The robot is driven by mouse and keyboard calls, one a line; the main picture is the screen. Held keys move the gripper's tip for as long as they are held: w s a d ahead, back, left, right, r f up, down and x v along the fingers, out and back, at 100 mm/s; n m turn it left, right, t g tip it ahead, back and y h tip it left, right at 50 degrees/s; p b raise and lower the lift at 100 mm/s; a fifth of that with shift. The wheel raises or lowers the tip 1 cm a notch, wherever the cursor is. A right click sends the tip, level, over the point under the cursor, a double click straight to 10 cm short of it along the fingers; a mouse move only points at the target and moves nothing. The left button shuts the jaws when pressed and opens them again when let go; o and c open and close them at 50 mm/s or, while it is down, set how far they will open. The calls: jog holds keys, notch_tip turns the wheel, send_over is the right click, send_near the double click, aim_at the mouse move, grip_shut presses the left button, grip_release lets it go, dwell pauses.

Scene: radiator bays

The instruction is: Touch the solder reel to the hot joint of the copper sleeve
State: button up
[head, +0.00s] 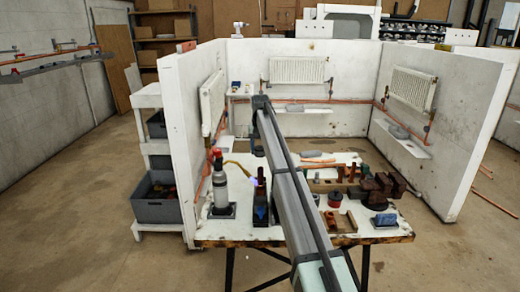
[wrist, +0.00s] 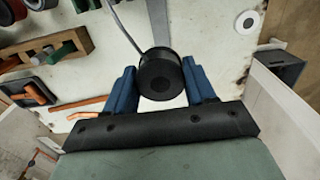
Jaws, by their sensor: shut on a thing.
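My gripper (wrist: 160,84) shows in the wrist view, with its blue fingers shut on the sides of the black solder reel (wrist: 161,72). A thin grey strand of solder (wrist: 124,28) runs from the reel to the upper left, out of view. In the head view a small violet flame (head: 254,182) shows at the end of the curved brass torch neck (head: 236,166). A dark upright shape with a blue part (head: 261,207) stands right beside it; I cannot tell whether it is my gripper. I cannot make out the copper sleeve or its hot joint.
A gas bottle (head: 220,188) with a red top stands at the bench's left. A red-and-black tin (head: 333,199), a wooden rack (head: 340,222) and dark brown blocks (head: 378,190) are at the right. White partition walls (head: 180,130) enclose the bench (head: 215,230).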

aim_at(260, 156)
jog(key=m, duration=0.4)
jog(key=shift+m, duration=0.3)
jog(key=shift+s+f, duration=0.55)
jog(key=shift+f, duration=0.4)
jog(key=shift+s+f, duration=0.5)
jog(key=shift+f, duration=0.4)
jog(key=shift+s+f, duration=0.3)
jog(key=shift+s, duration=0.4)
jog(key=shift+s+f, duration=0.3)
jog(key=shift+s, duration=0.35)
dwell(2.1)
jog(key=shift+w+r, duration=1.5)
jog(key=shift+w, duration=0.25)
jog(key=shift+r, duration=0.1)
jog(key=shift+r, duration=1.9)
